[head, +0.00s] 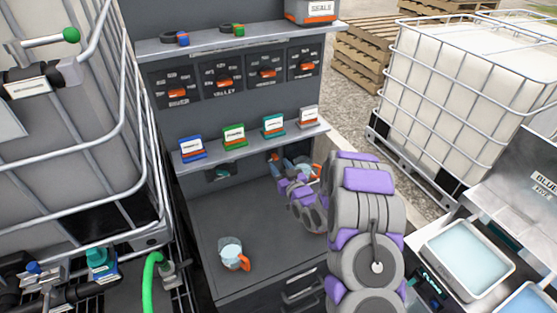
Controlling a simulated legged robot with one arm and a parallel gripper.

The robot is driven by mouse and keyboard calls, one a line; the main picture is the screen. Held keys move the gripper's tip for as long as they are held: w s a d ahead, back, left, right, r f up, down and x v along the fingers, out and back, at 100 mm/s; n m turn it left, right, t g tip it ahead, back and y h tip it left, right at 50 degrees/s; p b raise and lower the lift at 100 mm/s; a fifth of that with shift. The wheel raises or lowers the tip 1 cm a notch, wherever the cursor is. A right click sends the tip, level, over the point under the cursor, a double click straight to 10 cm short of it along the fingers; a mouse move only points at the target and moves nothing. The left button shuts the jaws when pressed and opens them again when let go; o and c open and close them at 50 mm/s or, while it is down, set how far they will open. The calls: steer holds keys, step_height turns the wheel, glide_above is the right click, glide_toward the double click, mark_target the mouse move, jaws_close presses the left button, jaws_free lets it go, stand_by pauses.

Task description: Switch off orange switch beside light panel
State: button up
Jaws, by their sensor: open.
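Several dark switch panels, each with an orange switch, line the back wall between the two shelves. From left to right the orange switches are the first (178,93), the second (225,86), the third (267,73) and the fourth (306,66). Their small labels are too blurred to read surely, and I cannot tell which belongs to a light panel. My gripper (299,183) is open, low over the counter under the lower shelf, below and apart from these switches. My own arm hides part of it and the counter's right end.
A clear jug with an orange handle (232,254) stands on the dark counter (265,232). Small coloured boxes (234,136) line the lower shelf (250,147). Caged tanks stand left (60,120) and right (455,80). Light-blue trays (465,255) lie at right.

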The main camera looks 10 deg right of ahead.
steer(key=s, duration=0.7)
steer(key=shift+s+r+p, duration=0.3)
steer(key=shift+s+r, duration=0.1)
